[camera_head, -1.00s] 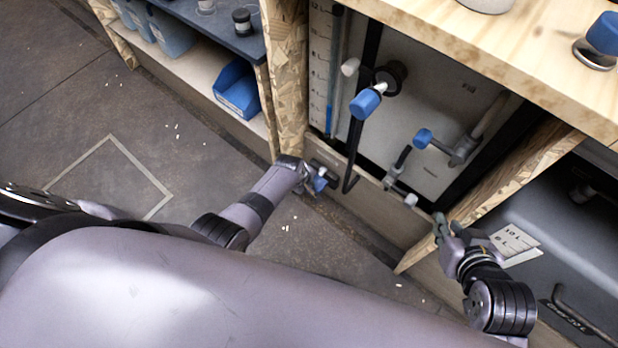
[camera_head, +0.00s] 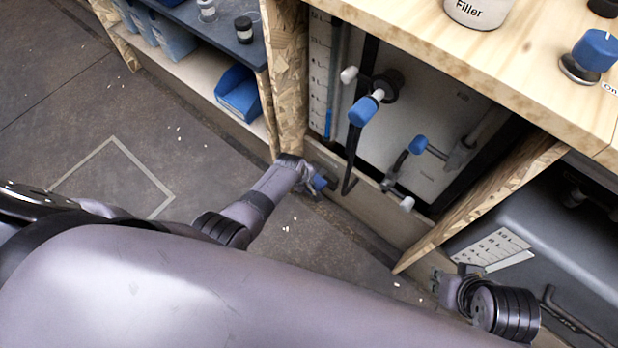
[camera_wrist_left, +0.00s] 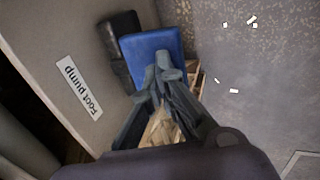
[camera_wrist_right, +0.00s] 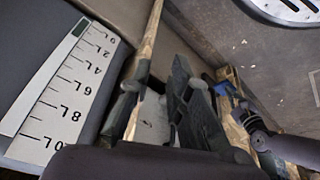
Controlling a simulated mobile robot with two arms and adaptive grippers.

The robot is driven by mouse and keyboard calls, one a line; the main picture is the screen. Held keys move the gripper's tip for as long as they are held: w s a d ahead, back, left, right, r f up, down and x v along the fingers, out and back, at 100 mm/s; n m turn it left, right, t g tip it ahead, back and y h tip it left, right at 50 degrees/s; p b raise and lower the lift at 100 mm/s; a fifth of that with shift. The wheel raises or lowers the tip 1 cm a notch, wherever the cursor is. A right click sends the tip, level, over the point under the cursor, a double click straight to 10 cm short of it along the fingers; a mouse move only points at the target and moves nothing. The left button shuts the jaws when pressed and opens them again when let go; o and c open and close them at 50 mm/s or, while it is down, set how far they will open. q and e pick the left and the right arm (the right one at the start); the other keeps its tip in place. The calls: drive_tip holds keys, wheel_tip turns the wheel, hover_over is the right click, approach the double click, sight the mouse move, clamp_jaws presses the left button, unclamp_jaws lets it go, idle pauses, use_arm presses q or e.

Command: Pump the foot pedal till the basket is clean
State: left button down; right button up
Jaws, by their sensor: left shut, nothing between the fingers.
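The blue foot pedal (camera_head: 321,182) sits low at the front of the wooden bay. In the left wrist view the blue pedal pad (camera_wrist_left: 150,48) lies beside a dark block and a "Foot pump" label (camera_wrist_left: 80,87). My left gripper (camera_head: 313,181) is shut and empty at the pedal. Its fingertips (camera_wrist_left: 165,68) overlap the pad's lower part in that view; I cannot tell whether they touch it. My right gripper (camera_head: 437,282) is open and empty, low beside the grey tank. Its fingers (camera_wrist_right: 158,82) stand apart in its wrist view. I cannot make out the basket.
A filler can (camera_head: 478,10) and blue knob (camera_head: 595,50) stand on the counter.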

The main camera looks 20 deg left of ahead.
use_arm(q)
drive_tip(key=shift+r+p, duration=0.35)
drive_tip(key=shift+r, duration=0.4)
use_arm(e)
drive_tip(key=shift+s+d+r, duration=0.1)
drive_tip(key=shift+s+r, duration=0.25)
drive_tip(key=shift+r, duration=0.2)
drive_tip(key=shift+w, duration=0.1)
